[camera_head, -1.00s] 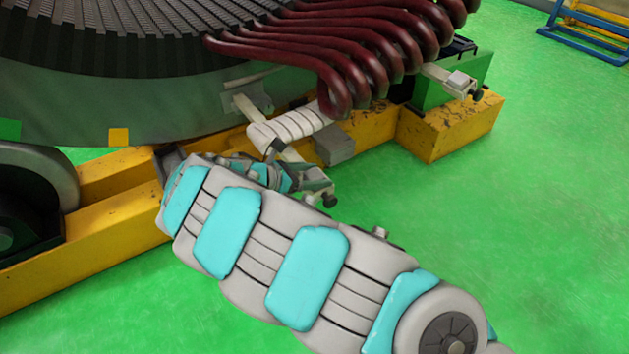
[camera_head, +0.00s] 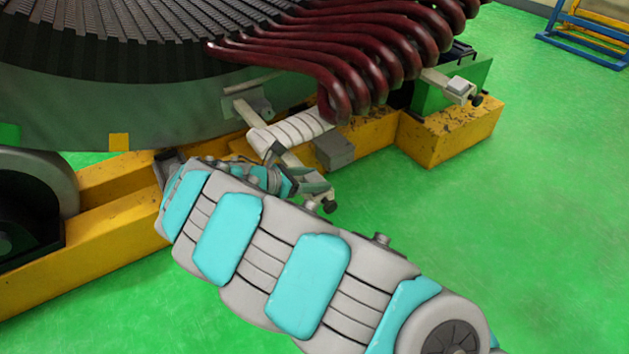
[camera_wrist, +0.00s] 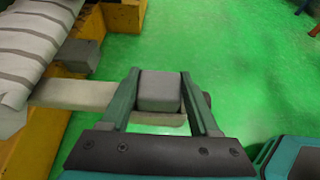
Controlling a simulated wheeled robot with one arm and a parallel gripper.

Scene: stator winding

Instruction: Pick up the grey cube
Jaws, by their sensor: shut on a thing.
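The grey cube (camera_wrist: 160,91) sits between the two fingers of my gripper (camera_wrist: 159,77) in the wrist view, and both fingers press on its sides. A pale support bar (camera_wrist: 75,94) runs from the left to just beneath the cube. I cannot tell whether the cube still touches the bar. In the head view my gripper (camera_head: 305,178) is at the end of the bar beside the stator, and my arm hides the cube there.
The stator (camera_head: 110,105) with dark red coils (camera_head: 380,60) stands above a yellow frame (camera_head: 440,135). A grey block (camera_head: 335,149) and a white wrapped coil end (camera_head: 290,130) are close to my gripper. A similar support (camera_head: 458,88) is at right. Green floor is clear at right.

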